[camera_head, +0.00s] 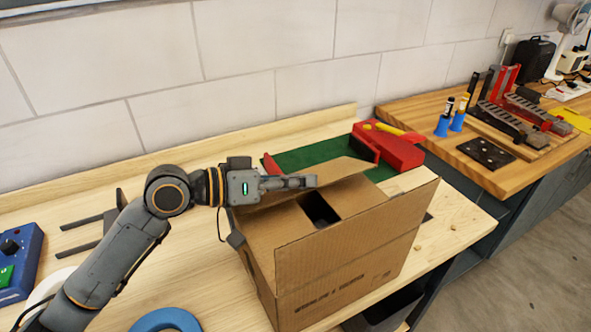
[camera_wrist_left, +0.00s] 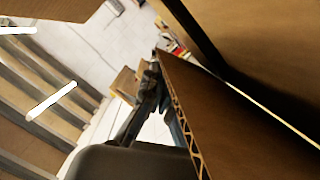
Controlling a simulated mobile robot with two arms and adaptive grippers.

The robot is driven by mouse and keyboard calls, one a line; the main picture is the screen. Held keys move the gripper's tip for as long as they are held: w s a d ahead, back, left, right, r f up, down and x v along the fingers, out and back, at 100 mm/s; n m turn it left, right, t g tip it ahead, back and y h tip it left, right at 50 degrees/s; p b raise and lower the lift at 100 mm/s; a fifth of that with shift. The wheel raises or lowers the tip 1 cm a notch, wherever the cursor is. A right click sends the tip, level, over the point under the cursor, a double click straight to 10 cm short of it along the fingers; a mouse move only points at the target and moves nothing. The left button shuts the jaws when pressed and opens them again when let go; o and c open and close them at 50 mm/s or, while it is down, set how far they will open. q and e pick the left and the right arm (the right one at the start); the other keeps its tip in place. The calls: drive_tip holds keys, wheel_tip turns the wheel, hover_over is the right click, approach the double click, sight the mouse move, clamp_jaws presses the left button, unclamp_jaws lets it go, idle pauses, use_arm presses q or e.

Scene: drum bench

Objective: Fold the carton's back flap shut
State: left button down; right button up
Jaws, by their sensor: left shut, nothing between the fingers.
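The brown carton (camera_head: 335,285) stands on the wooden bench, its top partly open with a dark gap. Its front flap (camera_head: 365,228) stands up, tilted outward. The back flap (camera_head: 345,171) shows at the far side, slanted over the opening. My left gripper (camera_head: 314,181) is shut and empty, lying across the back-left of the carton top by the back flap; whether it touches the flap I cannot tell. In the left wrist view, its dark fingers (camera_wrist_left: 150,85) are beside a corrugated cardboard edge (camera_wrist_left: 182,120). My right gripper is not in view.
A blue ring (camera_head: 165,320) and a blue box (camera_head: 18,262) are at the left. The wall is close behind. A second bench (camera_head: 470,135) at right holds tools.

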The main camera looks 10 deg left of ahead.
use_arm(q)
drive_tip(key=shift+s+d+f+m+y+b, duration=0.1)
drive_tip(key=shift+s+f+m+y+b, duration=0.1)
drive_tip(key=shift+f+m, duration=0.35)
drive_tip(key=shift+s+d+f+m+y+b, duration=0.1)
drive_tip(key=shift+s+f+m+y+b, duration=0.15)
drive_tip(key=shift+m, duration=0.4)
drive_tip(key=shift+d+f+m+t, duration=0.1)
drive_tip(key=shift+f+m+t, duration=0.2)
drive_tip(key=shift+f, duration=0.1)
drive_tip(key=shift+s+d+f+m+b, duration=0.1)
drive_tip(key=shift+s+f+m+b, duration=0.05)
drive_tip(key=shift+f+m+b, duration=0.3)
drive_tip(key=shift+s+d+f+m+t+y, duration=0.1)
drive_tip(key=shift+f+m+t+y, duration=0.15)
drive_tip(key=shift+f+m+t, duration=0.2)
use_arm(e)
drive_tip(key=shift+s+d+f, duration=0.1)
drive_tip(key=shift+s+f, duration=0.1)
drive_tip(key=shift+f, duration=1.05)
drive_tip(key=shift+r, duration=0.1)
